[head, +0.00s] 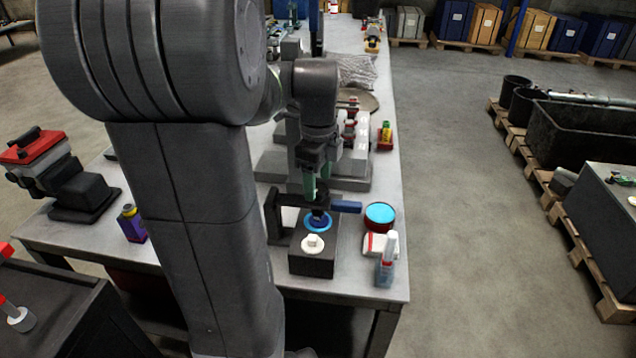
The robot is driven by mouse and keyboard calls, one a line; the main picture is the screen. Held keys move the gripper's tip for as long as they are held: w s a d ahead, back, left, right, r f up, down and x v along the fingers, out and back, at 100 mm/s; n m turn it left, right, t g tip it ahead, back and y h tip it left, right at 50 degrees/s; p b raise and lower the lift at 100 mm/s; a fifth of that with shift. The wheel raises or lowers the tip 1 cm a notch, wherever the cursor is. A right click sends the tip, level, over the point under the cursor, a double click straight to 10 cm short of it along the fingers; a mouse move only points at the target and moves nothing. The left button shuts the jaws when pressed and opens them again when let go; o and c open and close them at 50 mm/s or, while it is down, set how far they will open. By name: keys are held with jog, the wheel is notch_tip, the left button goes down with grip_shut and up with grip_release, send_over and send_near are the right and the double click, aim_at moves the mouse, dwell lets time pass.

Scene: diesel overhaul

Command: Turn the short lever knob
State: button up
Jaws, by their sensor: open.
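A dark block (311,264) stands on the near part of the workbench. A white knob (312,243) sits on its top near the front. Behind it is a blue ring (318,225) with a dark blue part in its middle. A blue bar (346,206) sticks out to the right behind the ring. I cannot tell for sure which of these parts is the short lever knob. My gripper (317,195) points down just above and behind the ring, open, with greenish fingers. Whether the fingers touch the dark blue part is not clear.
A red-rimmed tin (380,215) with a light blue top and a clear bottle (385,266) stand right of the block. A black bracket (275,216) stands at its left. A grey machine part (345,178) lies behind. My arm hides much of the left bench.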

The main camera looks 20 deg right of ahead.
jog(key=shift+f, duration=0.85)
jog(key=c, duration=1)
